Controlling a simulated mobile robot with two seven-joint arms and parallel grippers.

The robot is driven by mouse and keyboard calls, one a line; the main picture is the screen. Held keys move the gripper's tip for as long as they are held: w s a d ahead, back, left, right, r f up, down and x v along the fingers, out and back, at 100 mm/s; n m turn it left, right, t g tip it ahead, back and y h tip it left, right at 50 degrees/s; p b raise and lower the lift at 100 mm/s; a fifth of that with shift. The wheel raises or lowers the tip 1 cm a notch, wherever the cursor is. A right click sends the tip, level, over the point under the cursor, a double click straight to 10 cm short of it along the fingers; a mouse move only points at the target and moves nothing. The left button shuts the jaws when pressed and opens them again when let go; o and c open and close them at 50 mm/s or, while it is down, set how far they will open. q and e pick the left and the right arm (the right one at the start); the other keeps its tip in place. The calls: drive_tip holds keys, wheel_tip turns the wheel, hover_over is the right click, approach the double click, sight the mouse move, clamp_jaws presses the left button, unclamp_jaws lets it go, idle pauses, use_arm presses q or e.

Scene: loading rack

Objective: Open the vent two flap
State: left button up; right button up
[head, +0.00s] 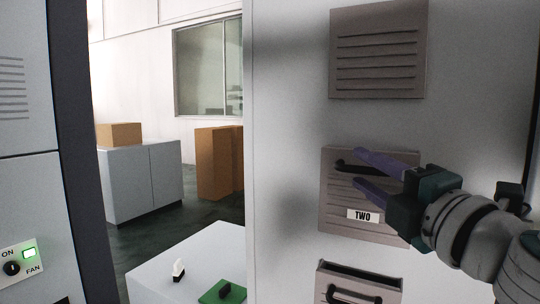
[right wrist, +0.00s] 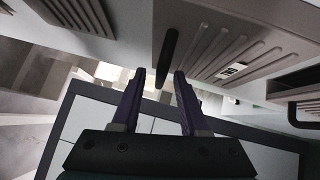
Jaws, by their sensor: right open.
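The vent two flap (head: 335,210) is a brown louvred panel on the grey cabinet, with a white "TWO" label (head: 362,215). It looks shut. Its black bar handle (head: 345,165) sits near the top and is partly hidden by my gripper. My right gripper (head: 357,168) has purple fingers, open and empty, one above and one below the handle. In the right wrist view the handle (right wrist: 168,55) lies between and just beyond the fingertips (right wrist: 160,73), nearer the right finger. I cannot tell whether they touch. My left gripper is not in view.
A white table (head: 190,260) holds a green block (head: 222,292) and a small white-and-black item (head: 178,269). A fan switch panel (head: 20,262) is at left.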

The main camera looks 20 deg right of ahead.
drive_tip(key=shift+w+r, duration=0.1)
drive_tip(key=shift+w, duration=0.6)
drive_tip(key=shift+c, duration=0.3)
clamp_jaws()
drive_tip(key=shift+d, duration=0.1)
idle(0.6)
